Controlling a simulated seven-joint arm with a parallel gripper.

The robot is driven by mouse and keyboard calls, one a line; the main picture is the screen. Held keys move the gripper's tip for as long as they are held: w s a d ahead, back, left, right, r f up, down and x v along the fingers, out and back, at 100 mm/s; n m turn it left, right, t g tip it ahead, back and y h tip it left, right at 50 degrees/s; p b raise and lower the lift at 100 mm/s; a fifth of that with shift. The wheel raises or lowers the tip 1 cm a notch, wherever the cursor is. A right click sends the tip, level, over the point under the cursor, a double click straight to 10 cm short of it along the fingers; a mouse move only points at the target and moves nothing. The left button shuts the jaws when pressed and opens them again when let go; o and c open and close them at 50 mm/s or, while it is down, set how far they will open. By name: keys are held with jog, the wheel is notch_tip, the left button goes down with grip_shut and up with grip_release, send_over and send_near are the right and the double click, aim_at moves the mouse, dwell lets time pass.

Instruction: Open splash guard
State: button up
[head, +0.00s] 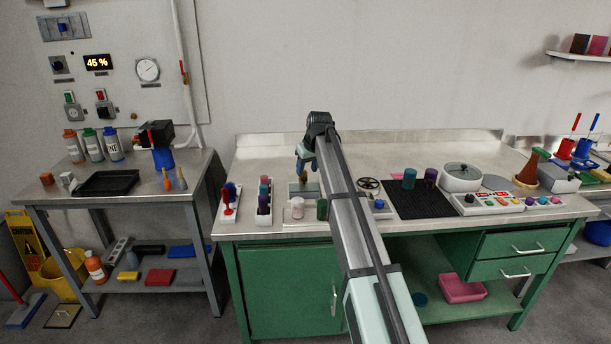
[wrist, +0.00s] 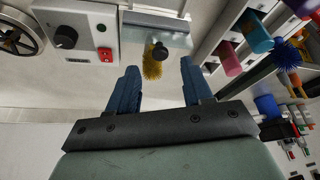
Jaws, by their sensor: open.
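A pale, see-through panel, which looks like the splash guard (wrist: 158,38), shows at the top of the wrist view, past my fingertips. A yellow bristle brush (wrist: 155,62) with a dark round end stands in front of it. My gripper (wrist: 160,72) is open, its two blue fingers apart on either side of the brush in the picture. I cannot tell whether they touch anything. In the head view my gripper (head: 303,176) hangs over the back of the green bench, above the small panel (head: 297,187). My arm hides part of the bench there.
A rack of coloured cups (head: 264,199) stands left of the gripper. A white and a green jar (head: 322,209) stand in front. A handwheel (head: 368,184) and a control box (wrist: 98,35) with red button are close by. The bench's back is clear.

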aim_at(304, 178)
jog(key=shift+x, duration=2.05)
jog(key=shift+c, duration=0.3)
grip_shut()
